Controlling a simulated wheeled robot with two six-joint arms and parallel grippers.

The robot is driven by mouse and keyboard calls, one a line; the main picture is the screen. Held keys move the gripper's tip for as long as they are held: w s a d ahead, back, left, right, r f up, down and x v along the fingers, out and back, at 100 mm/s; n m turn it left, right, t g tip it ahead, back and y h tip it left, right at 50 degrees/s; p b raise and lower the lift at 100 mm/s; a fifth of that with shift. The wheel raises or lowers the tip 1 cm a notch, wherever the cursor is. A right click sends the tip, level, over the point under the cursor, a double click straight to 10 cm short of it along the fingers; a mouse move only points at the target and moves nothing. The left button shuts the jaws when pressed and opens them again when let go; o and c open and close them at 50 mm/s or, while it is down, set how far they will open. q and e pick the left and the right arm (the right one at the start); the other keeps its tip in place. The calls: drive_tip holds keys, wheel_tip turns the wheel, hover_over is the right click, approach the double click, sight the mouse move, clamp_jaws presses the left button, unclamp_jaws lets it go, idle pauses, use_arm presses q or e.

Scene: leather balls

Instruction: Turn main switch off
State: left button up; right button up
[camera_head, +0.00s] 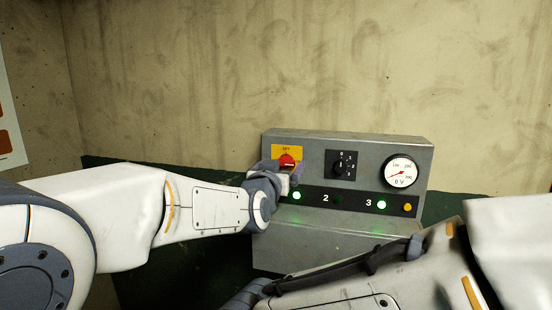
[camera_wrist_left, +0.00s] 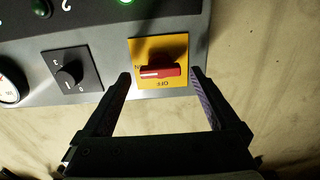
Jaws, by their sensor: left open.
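The main switch is a red rotary handle (camera_head: 286,160) on a yellow plate (camera_head: 283,149) at the panel's upper left. In the left wrist view the red handle (camera_wrist_left: 160,71) lies crosswise, its white mark toward the partly hidden ON label, with OFF on another side of the plate (camera_wrist_left: 148,48). My left gripper (camera_head: 291,174) is at the switch in the head view. In the left wrist view its open fingers (camera_wrist_left: 161,77) stand either side of the handle, apart from it. Contact cannot be seen. My right arm crosses the lower right; its fingers are not visible.
The grey control box (camera_head: 335,229) also carries a black selector knob (camera_head: 340,166), a round gauge (camera_head: 401,172) and an amber button (camera_head: 407,207). Green lamps 1 (camera_head: 297,196) and 3 (camera_head: 381,204) are lit; lamp 2 is dark. A concrete wall (camera_head: 230,70) stands behind.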

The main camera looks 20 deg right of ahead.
use_arm(q)
drive_tip(key=shift+w+d, duration=0.15)
drive_tip(key=shift+w, duration=0.15)
drive_tip(key=c, duration=1.4)
drive_tip(key=shift+o, duration=0.2)
drive_tip(key=shift+f+n+b, duration=0.2)
drive_tip(key=shift+n+b, duration=0.5)
drive_tip(key=shift+b, duration=0.4)
drive_tip(key=n+b, duration=0.4)
drive_tip(key=shift+f, duration=0.1)
drive_tip(key=shift+n+b, duration=0.8)
drive_tip(key=shift+n, duration=0.2)
drive_tip(key=n+b, duration=0.1)
drive_tip(key=n, duration=0.1)
drive_tip(key=n+b, duration=0.1)
drive_tip(key=n, duration=0.2)
drive_tip(key=shift+a+n+b, duration=0.2)
drive_tip(key=shift+n+b, duration=0.1)
drive_tip(key=shift+b, duration=0.1)
drive_tip(key=shift+w+n+b, duration=0.1)
drive_tip(key=shift+n+b, duration=0.65)
drive_tip(key=shift+n, duration=1.75)
